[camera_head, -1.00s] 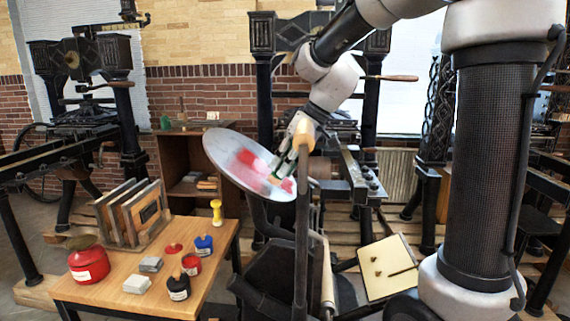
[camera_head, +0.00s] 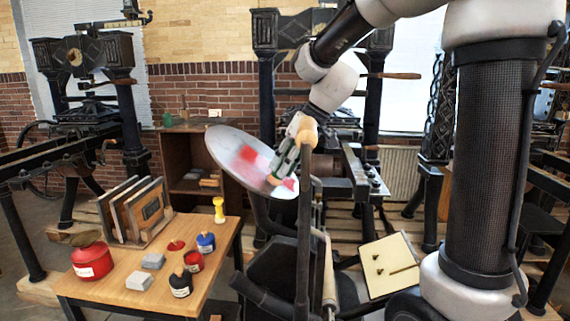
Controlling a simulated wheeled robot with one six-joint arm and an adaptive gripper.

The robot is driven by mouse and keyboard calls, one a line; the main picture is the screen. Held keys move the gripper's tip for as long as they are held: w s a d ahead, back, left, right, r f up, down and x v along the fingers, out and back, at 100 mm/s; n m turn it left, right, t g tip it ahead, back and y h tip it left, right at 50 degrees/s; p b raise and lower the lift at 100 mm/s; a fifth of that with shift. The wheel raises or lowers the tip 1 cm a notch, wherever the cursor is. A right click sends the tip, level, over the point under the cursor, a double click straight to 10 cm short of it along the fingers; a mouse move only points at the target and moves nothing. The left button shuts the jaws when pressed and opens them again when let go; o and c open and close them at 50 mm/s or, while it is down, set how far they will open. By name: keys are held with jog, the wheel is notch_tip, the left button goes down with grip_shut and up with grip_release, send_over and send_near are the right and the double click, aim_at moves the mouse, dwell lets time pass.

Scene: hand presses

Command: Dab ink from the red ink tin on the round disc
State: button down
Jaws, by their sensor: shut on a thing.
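The round disc (camera_head: 228,150) is a pale, tilted metal plate on the press in the middle. It has red smears at its centre and near its lower right edge. My gripper (camera_head: 280,172) is in front of the disc's right part, shut on a small tan-ended thing (camera_head: 272,181), mostly hidden. Its end is at or very near the disc's face; I cannot tell if it touches. A small red tin (camera_head: 194,262) stands on the wooden table at left, beside a flat red round piece (camera_head: 176,245). A bigger red can (camera_head: 92,262) with a white label stands at the table's left.
A dark upright bar of the press (camera_head: 303,225) stands close beside my gripper.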

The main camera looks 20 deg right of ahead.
dwell(0.8)
jog(key=shift+d+v, duration=0.15)
jog(key=shift+v, duration=1.3)
jog(key=shift+d+v, duration=0.15)
jog(key=shift+v, duration=1.35)
jog(key=shift+s+f, duration=0.1)
jog(key=shift+f, duration=0.05)
